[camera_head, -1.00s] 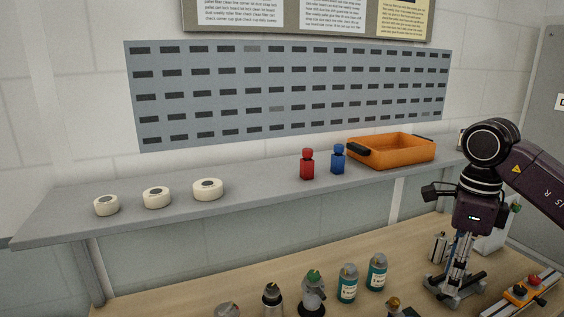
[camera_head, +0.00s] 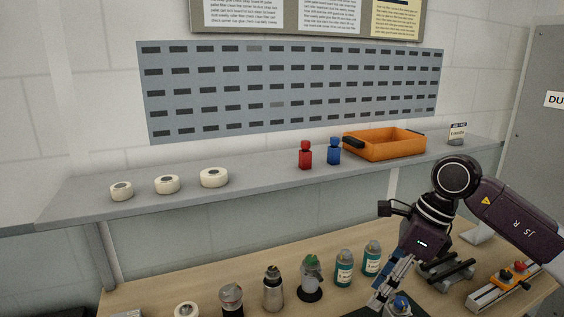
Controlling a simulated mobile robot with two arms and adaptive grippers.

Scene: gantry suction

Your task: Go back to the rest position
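My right arm comes in from the right side of the head view. Its gripper (camera_head: 380,296) tilts down and to the left over the workbench (camera_head: 160,285). Its fingers lie close together from this angle, and I cannot tell whether they are open or shut. A blue-topped item (camera_head: 398,305) is just below and right of the fingertips, at the bottom edge. I cannot tell whether they touch. My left gripper is not in view.
Several bottles stand on the bench, including a teal-labelled one (camera_head: 343,268). The grey shelf (camera_head: 250,188) holds white tape rolls (camera_head: 166,184), a red bottle (camera_head: 305,155), a blue bottle (camera_head: 334,151) and an orange bin (camera_head: 384,147). An orange-and-grey fixture (camera_head: 503,283) is at right.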

